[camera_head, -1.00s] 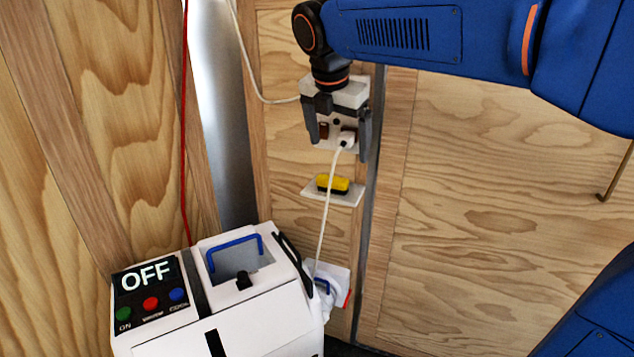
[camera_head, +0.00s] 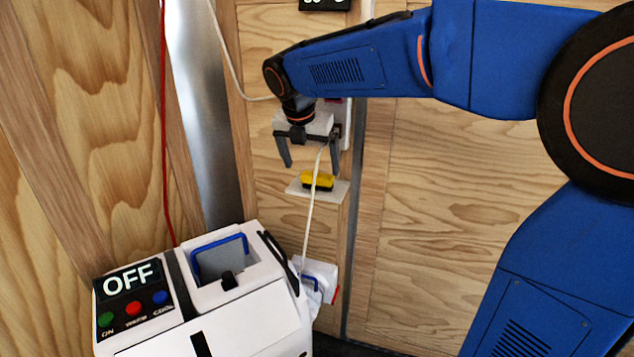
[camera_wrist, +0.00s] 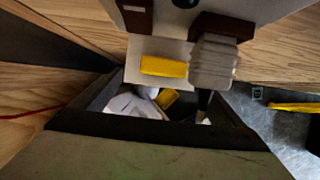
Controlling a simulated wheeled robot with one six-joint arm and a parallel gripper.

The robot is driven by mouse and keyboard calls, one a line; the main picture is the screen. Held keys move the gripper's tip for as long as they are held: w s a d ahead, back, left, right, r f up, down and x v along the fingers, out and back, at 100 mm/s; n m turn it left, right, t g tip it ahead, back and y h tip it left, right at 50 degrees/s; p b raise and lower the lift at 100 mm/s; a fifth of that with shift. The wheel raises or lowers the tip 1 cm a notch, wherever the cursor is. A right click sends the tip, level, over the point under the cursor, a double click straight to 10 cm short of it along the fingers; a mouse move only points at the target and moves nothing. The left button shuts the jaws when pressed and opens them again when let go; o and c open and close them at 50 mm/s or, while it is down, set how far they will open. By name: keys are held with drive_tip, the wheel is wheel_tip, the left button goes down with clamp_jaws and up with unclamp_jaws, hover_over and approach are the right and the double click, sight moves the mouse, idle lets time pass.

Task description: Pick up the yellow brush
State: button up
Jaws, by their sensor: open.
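The yellow brush (camera_head: 325,180) has a dark underside and lies on a small white shelf (camera_head: 337,192) on the wooden wall. A white cord crosses in front of it in the head view. My gripper (camera_head: 311,166) is open and empty, its fingers pointing down. In the head view its fingertips appear just above the brush, one to each side; the depth between them is hard to judge. In the wrist view a yellow block, the brush (camera_wrist: 163,67), rests on the pale shelf (camera_wrist: 150,48).
A white machine (camera_head: 255,325) with an OFF display stands below left. The white cord (camera_head: 308,225) hangs down past the shelf. A pale plug (camera_wrist: 213,60) sits close right of the brush in the wrist view.

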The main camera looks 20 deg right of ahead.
sight(316, 176)
drive_tip(key=shift+d+x, duration=0.15)
drive_tip(key=shift+x, duration=1.4)
drive_tip(key=shift+d+x, duration=0.1)
drive_tip(key=shift+x, duration=1.45)
drive_tip(key=shift+s, duration=0.15)
drive_tip(key=shift+c, duration=0.3)
drive_tip(key=c, duration=1.2)
drive_tip(key=shift+r, duration=0.15)
